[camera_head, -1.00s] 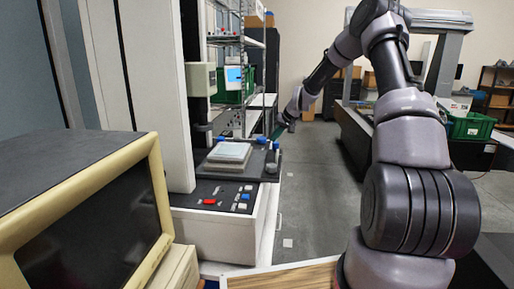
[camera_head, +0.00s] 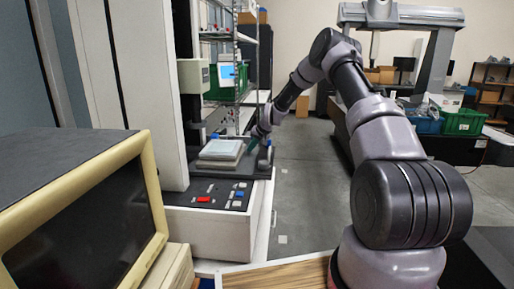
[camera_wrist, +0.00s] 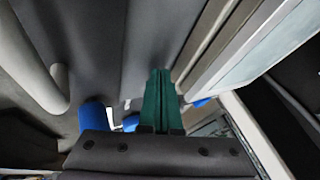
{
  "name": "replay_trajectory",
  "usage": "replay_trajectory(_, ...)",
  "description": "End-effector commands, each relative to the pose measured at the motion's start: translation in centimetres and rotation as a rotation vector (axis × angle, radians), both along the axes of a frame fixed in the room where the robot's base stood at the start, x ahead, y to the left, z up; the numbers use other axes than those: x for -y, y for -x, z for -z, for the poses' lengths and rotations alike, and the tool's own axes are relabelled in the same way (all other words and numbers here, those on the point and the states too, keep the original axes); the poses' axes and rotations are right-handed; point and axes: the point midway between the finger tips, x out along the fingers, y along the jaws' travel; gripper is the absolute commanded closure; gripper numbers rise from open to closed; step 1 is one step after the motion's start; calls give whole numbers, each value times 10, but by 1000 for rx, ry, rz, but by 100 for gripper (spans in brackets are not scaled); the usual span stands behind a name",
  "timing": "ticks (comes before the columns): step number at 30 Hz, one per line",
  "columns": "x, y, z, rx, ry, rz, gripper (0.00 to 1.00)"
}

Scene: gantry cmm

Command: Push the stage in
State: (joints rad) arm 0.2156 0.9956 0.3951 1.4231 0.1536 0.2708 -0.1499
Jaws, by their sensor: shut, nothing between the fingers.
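The stage (camera_head: 220,151), a pale layered square plate, sits on the dark bed of the machine at the left in the head view. In the wrist view its pale layered edge (camera_wrist: 240,55) runs diagonally at the right. My gripper (camera_wrist: 160,74) has green fingers pressed together with nothing between them. In the head view the gripper (camera_head: 251,146) is low at the right side of the stage, with the arm reaching in from the right. The fingertips lie close beside the stage edge; I cannot tell whether they touch.
A control panel with a red button (camera_head: 204,199) is on the machine's front. An old monitor (camera_head: 85,225) stands at the near left. Wire shelving with a green crate (camera_head: 225,82) is behind the machine. Grey floor (camera_head: 315,185) is clear to the right.

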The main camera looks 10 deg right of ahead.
Motion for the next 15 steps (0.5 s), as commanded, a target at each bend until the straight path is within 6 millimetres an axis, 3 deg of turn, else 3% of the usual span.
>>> replay_trajectory(11, -3, -1, 0, 0, 0, 0, 100)
replay_trajectory(15, -18, -5, 0, 0, 1, -4, 100)
